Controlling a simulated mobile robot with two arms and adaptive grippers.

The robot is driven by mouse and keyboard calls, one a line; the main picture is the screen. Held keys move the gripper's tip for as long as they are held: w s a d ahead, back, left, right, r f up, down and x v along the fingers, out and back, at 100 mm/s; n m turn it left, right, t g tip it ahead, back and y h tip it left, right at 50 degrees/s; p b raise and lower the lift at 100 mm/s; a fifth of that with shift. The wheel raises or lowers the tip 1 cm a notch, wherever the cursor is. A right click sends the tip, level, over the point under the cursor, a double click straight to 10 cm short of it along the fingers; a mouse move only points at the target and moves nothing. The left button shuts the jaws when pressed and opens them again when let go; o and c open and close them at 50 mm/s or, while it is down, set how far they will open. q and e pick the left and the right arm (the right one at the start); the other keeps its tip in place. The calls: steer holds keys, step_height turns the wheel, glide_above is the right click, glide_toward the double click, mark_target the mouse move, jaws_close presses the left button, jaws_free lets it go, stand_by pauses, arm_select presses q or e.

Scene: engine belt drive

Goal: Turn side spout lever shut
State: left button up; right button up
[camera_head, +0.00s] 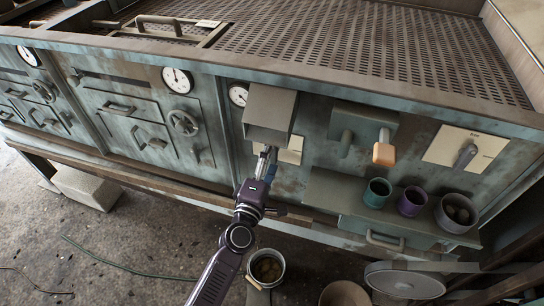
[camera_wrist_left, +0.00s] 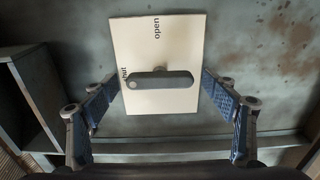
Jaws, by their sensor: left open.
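The side spout lever (camera_wrist_left: 160,80) is a grey rounded bar on a cream plate (camera_wrist_left: 185,40) in the left wrist view. It lies crosswise, its left end close to the partly hidden word "shut"; the word "open" is at the plate's top. My left gripper (camera_wrist_left: 164,98) is open, with one blue-padded finger on each side of the plate and lever. No contact with the lever shows. In the head view my left gripper (camera_head: 267,158) is just below a grey box-shaped spout (camera_head: 270,115), in front of the plate (camera_head: 292,150); the lever is hidden there. My right gripper is not in view.
Another cream plate with a grey lever (camera_head: 465,155) is at the right. An orange-tipped handle (camera_head: 384,150) is on the panel. A teal cup (camera_head: 377,192), a purple cup (camera_head: 411,201) and a grey pot (camera_head: 457,213) stand on the ledge. A bucket (camera_head: 267,267) is on the floor.

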arm_select(q)
steer(key=v, duration=1.2)
steer(key=s+a+f+m+g+y, duration=0.1)
steer(key=s+a+f+m+g, duration=0.2)
steer(key=f, duration=0.8)
steer(key=s+a+f+m+g, duration=0.1)
steer(key=s+f+m+g, duration=0.2)
steer(key=f, duration=0.7)
steer(key=s+a+f+m+g+y, duration=0.1)
steer(key=s+a+f+m, duration=0.3)
steer(key=f, duration=0.7)
steer(key=s+a+f+m+g+y, duration=0.1)
steer(key=s+a+f+m+g, duration=0.1)
steer(key=s+f, duration=0.4)
steer(key=s+a+f+m+g+y, duration=0.1)
steer(key=s+a+f+g, duration=0.3)
steer(key=s, duration=1)
steer(key=s+a+f+m+g+y, duration=0.1)
steer(key=s+a+f+m+g, duration=0.2)
steer(key=s+a+f, duration=0.3)
steer(key=s+f+m, duration=0.1)
steer(key=s+f, duration=0.2)
steer(key=s, duration=0.2)
steer(key=shift+f+y, duration=0.3)
steer(key=shift+f, duration=0.1)
